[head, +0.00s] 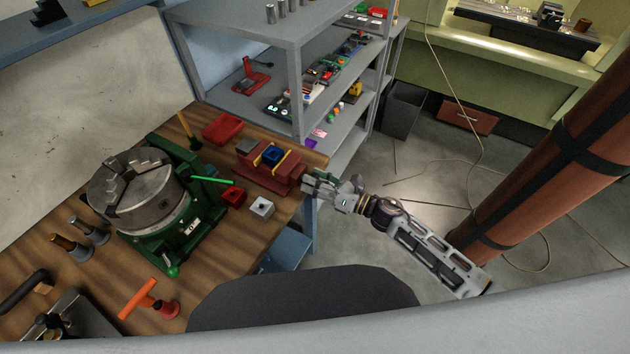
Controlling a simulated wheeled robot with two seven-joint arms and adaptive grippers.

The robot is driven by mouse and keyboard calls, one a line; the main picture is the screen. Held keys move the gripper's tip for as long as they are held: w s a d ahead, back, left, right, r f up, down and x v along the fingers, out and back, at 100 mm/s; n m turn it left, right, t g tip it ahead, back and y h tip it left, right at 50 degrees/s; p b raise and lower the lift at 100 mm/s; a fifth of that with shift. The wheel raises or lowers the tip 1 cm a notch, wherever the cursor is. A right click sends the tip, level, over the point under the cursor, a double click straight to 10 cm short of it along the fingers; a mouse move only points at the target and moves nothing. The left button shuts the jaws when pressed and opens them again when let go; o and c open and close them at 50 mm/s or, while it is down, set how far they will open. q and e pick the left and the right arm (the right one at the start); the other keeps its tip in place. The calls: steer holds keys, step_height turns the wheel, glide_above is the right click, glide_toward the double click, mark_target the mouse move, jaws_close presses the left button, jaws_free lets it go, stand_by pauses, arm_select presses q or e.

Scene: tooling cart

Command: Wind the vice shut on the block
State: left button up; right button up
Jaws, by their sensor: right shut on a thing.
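The red vice (286,177) stands near the right edge of the wooden bench. A blue block (272,154) sits between its yellow-edged jaws. Whether both jaws touch the block is too small to tell. My right gripper (311,184) is at the vice's right end, where the handle is, and is shut on it. The fingers hide most of the handle. My left gripper is not in view.
A green machine with a round chuck (131,190) stands left of the vice. A red bin (222,128), a small red box (234,197) and a pale cube (261,207) lie nearby. A grey shelf (245,36) stands behind the bench.

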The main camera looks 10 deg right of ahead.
stand_by(0.3)
steer(key=o, duration=1)
steer(key=shift+d, duration=0.1)
steer(key=shift+s, duration=0.1)
steer(key=shift+v, duration=5.95)
